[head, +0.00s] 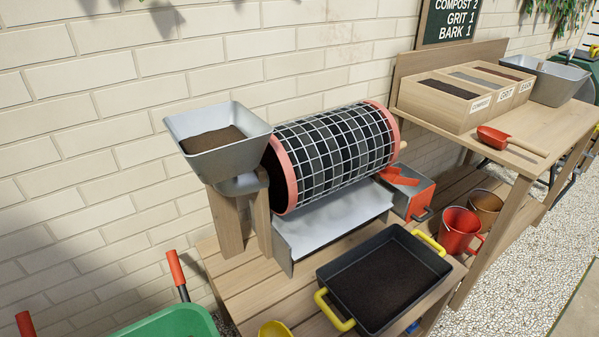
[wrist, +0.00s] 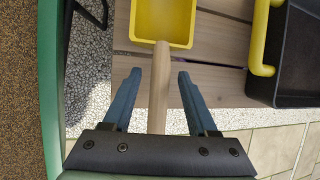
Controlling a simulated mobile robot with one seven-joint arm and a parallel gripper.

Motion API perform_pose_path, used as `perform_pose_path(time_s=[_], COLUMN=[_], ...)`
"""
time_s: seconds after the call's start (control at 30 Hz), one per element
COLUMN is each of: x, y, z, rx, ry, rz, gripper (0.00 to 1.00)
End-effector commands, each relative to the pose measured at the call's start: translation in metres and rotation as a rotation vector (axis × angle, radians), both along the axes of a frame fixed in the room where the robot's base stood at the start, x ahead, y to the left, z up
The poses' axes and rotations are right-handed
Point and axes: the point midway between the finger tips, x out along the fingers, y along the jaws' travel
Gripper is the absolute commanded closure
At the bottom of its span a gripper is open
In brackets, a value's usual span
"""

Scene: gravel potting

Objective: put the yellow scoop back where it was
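The yellow scoop (wrist: 165,22) lies on the slatted wooden bench (wrist: 215,87), its pan toward the top of the wrist view. Its wooden handle (wrist: 159,95) points back toward me and reaches past the bench edge over the gravel. In the head view only part of the yellow pan (head: 275,329) shows at the bottom edge. My gripper (wrist: 160,74) is open, with one blue finger on each side of the handle and a visible gap on both sides. Its height relative to the handle is hard to tell. My gripper does not show in the head view.
A black tray with yellow handles (head: 385,287) holds dark soil right of the scoop. A green wheelbarrow (head: 180,325) stands close on the left. The drum sieve (head: 335,150) stands behind. A red scoop (head: 495,138) lies on the higher table at right.

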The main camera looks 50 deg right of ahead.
Motion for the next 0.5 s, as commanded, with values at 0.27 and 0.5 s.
perform_pose_path(time_s=[0.27,0.5], x=[-0.003,-0.02], y=[0.003,0.016], z=[0.01,0.052], rx=[0.0,0.0], ry=[0.0,0.0], rz=[0.0,0.0], gripper=[0.42,0.42])
